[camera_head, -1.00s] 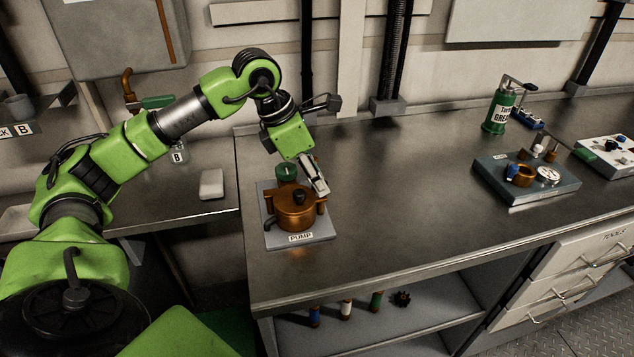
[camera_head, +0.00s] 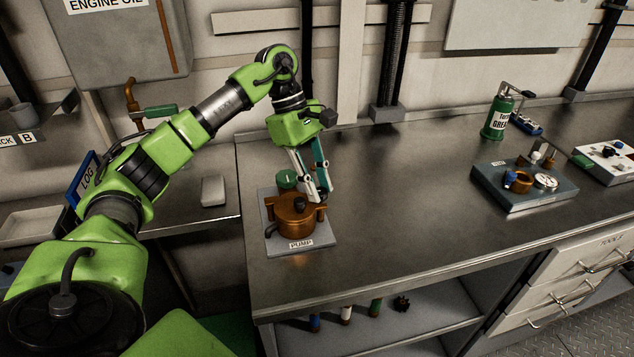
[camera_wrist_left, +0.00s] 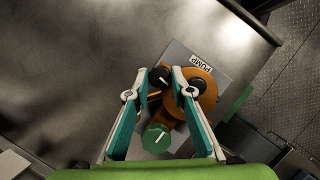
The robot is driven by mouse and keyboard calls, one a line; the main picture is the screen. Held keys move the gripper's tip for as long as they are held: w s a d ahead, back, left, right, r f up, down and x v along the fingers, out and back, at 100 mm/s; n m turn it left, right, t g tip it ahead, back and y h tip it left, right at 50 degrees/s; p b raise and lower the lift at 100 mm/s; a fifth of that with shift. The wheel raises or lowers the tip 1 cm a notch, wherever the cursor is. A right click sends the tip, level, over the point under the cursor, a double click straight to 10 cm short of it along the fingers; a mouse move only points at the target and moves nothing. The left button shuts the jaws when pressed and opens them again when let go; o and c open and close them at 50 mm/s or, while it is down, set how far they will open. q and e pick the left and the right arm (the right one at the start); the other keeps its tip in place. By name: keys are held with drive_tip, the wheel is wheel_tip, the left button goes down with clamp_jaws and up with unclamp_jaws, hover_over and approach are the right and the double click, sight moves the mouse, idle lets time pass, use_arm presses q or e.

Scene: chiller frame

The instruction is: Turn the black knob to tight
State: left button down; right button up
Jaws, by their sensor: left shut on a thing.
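The copper-coloured pump (camera_head: 296,222) stands on a grey plate labelled PUMP (camera_head: 312,248) near the bench's left end. My left gripper (camera_head: 322,197) comes down from above at the pump's right side. In the left wrist view a black knob (camera_wrist_left: 160,77) with a white mark sits between the fingertips of my left gripper (camera_wrist_left: 158,84), which is shut on it. The head view hides this knob behind the fingers. A second dark knob (camera_wrist_left: 199,85) is on the pump's top. A green knob (camera_wrist_left: 156,138) with a white mark lies behind the pump. My right gripper is not seen.
The bench top (camera_head: 400,190) right of the pump is clear. Farther right are a grey gauge box (camera_head: 525,195), a green grease can (camera_head: 498,118) and a white box (camera_head: 605,163). A pale block (camera_head: 213,190) lies on the lower left counter.

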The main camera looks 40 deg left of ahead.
use_arm(q)
drive_tip(key=shift+w+m+g, duration=0.2)
drive_tip(key=shift+m+g, duration=0.7)
drive_tip(key=shift+m, duration=1.3)
drive_tip(key=shift+y, duration=0.3)
drive_tip(key=c, duration=1.8)
unclamp_jaws()
